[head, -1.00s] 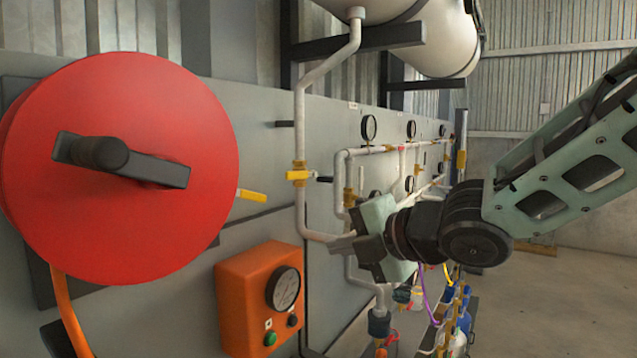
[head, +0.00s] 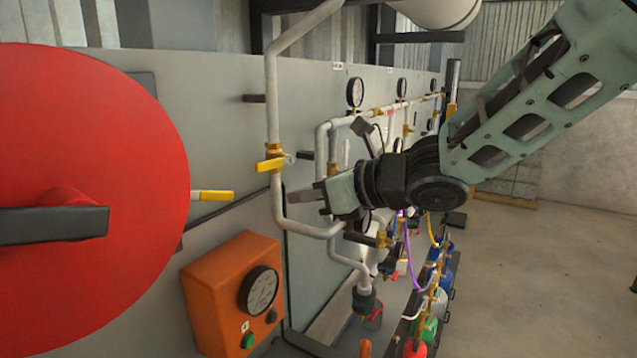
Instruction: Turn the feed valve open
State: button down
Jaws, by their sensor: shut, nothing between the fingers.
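A brass valve (head: 274,152) with a yellow lever (head: 268,165) sits on the upright white pipe (head: 271,100) left of the middle. The lever lies about crosswise to the pipe. I cannot tell for sure that this is the feed valve; no label on it is readable. My gripper (head: 293,197) is just below and right of this valve, its fingers shut and pointing left toward the pipe. They hold nothing. I cannot tell whether the fingertips touch the pipe; they look apart from the lever.
A big red reel (head: 140,150) fills the left side, with another yellow lever (head: 212,195) at its edge. An orange box with a gauge (head: 232,290) is below. Gauges and piping line the grey panel (head: 225,125). Bottles stand low at right; the floor beyond is open.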

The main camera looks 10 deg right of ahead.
aim_at(277, 163)
jog(key=w+a+r+p, duration=0.1)
jog(key=a+p, duration=0.1)
jog(key=w+a+r+p, duration=0.1)
jog(key=w+p, duration=0.1)
jog(key=p, duration=0.1)
jog(key=shift+w+a+r, duration=0.1)
jog(key=shift+a+r, duration=0.05)
jog(key=shift+a, duration=0.25)
jog(key=shift+a, duration=0.1)
jog(key=shift+r, duration=0.1)
jog(key=shift+r+m, duration=0.15)
jog(key=shift+m, duration=0.15)
